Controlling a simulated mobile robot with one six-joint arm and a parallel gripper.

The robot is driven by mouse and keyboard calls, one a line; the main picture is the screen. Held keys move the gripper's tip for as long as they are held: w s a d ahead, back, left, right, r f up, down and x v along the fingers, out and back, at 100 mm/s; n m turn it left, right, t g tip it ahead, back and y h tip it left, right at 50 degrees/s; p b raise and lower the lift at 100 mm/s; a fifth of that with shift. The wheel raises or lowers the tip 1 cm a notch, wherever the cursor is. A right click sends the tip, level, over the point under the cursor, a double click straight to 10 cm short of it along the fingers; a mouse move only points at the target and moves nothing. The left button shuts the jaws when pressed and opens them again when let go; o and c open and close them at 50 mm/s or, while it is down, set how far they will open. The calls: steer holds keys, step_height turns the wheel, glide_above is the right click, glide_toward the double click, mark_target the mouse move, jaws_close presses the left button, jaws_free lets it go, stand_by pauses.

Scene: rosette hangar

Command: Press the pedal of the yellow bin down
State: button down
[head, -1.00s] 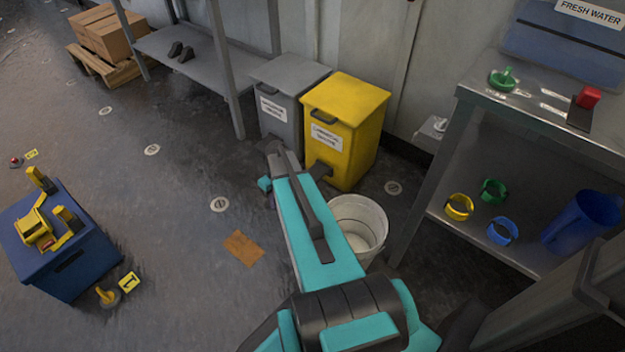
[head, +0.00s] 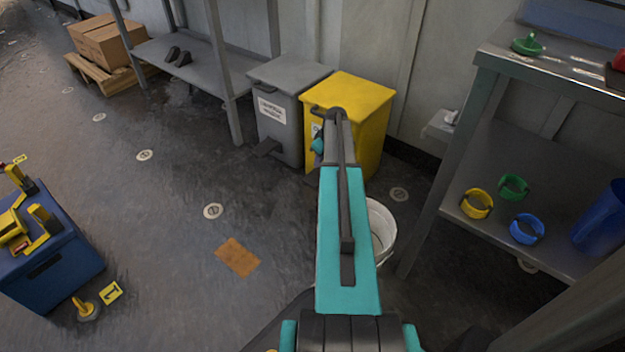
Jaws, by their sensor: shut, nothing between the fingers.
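The yellow bin (head: 372,125) stands against the wall, right of a grey bin (head: 287,92). Its yellow lid (head: 352,90) looks closed. My arm reaches up the middle of the head view and covers part of the bin's front, including most of its label. The yellow bin's pedal is hidden behind my arm. The far end of my arm overlaps the bin in the picture, and I cannot tell whether it touches it. My gripper's fingers do not show; the arm hides them.
The grey bin's pedal (head: 268,147) sticks out low at its front. A white bucket (head: 383,232) stands close right of my arm. A metal shelf unit (head: 440,200) is at right, a blue box (head: 60,275) at left. Floor left of my arm is mostly clear, with an orange-brown patch (head: 237,257).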

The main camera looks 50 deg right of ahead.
mark_target(312, 179)
stand_by(0.4)
steer(key=shift+b+x, duration=2.2)
steer(key=shift+x, duration=2.8)
steer(key=shift+d, duration=0.1)
